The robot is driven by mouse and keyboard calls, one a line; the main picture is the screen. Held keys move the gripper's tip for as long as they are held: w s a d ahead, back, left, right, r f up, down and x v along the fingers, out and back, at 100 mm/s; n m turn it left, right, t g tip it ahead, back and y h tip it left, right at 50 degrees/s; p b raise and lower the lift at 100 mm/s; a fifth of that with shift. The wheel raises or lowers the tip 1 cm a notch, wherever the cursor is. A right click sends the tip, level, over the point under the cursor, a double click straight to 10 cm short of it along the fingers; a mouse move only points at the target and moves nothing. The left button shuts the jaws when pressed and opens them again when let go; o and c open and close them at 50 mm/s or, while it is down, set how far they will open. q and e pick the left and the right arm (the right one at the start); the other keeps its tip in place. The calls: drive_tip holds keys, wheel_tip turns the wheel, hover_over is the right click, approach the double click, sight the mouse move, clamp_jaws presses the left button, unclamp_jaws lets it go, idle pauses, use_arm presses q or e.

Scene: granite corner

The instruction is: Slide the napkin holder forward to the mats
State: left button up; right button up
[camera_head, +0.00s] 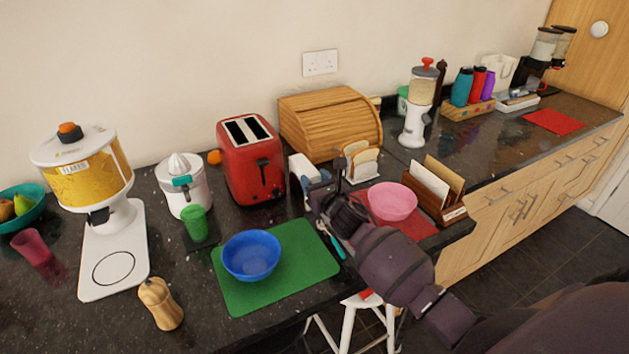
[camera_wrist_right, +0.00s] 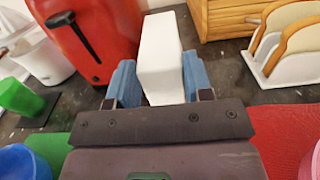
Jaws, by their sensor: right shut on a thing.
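The napkin holder appears to be the plain white upright block (camera_head: 301,164) beside the red toaster, in front of the wooden bread box. My right gripper (camera_head: 320,184) is shut on it. In the right wrist view the white block (camera_wrist_right: 161,55) stands between the two blue fingers of my right gripper (camera_wrist_right: 157,85), one on each side. Its lower part is hidden in the head view. A green mat (camera_head: 310,280) lies in front to the left and a red mat (camera_head: 420,227) in front to the right. My left gripper is not in view.
The red toaster (camera_head: 249,170) stands close on the left, the bread box (camera_head: 320,120) behind. A toast rack (camera_head: 358,163) stands to the right. A blue bowl (camera_head: 251,255) sits on the green mat, a pink bowl (camera_head: 392,201) on the red one.

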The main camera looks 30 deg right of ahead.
drive_tip(key=o, duration=1.2)
drive_tip(key=s, duration=1)
drive_tip(key=shift+s+a, duration=0.25)
drive_tip(key=shift+s, duration=0.15)
drive_tip(key=shift+s, duration=0.1)
